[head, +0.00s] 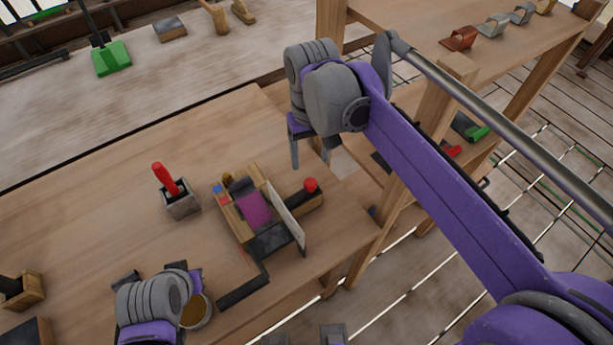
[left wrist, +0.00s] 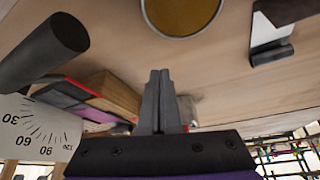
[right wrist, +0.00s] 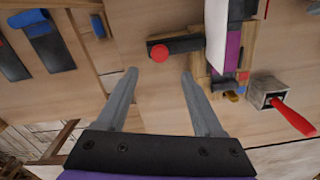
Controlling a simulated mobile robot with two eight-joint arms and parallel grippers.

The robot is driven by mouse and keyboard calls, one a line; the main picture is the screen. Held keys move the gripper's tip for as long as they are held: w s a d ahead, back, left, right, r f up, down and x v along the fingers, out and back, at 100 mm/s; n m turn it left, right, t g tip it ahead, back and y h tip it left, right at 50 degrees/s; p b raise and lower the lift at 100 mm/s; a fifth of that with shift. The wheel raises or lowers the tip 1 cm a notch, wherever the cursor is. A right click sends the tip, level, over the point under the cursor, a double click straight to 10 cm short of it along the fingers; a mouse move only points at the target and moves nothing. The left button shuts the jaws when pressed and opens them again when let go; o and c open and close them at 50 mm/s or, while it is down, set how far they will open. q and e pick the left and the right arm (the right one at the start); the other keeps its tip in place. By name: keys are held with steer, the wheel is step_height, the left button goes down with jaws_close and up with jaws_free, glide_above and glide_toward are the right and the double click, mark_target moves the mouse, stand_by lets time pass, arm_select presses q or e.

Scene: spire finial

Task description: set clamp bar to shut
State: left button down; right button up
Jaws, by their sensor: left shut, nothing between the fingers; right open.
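A wooden fixture (head: 228,215) with a purple block (head: 254,208) and an upright pale plate (head: 288,215) stands on the bench. A black bar (head: 243,287) sticks out from its near side; its round end (left wrist: 45,50) looms beside the plate's degree scale (left wrist: 30,128) in the left wrist view. A dark arm with a red knob (head: 311,185) reaches out on the other side. I cannot tell for certain which is the clamp bar. My left gripper (left wrist: 158,78) is shut and empty near the black bar. My right gripper (right wrist: 155,78) is open and empty above the red-knob side.
A red-handled lever in a grey box (head: 181,200) stands left of the fixture. A round tin with tan contents (head: 196,312) is by my left gripper. A shelf (head: 430,30) with several small items is at the right. Bare bench lies around the lever box.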

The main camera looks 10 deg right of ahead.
mark_target(310, 181)
step_height(310, 181, down, 9)
steer(key=shift+r+b, duration=0.1)
steer(key=shift+b, duration=0.2)
jaws_close()
stand_by(0.3)
stand_by(1.1)
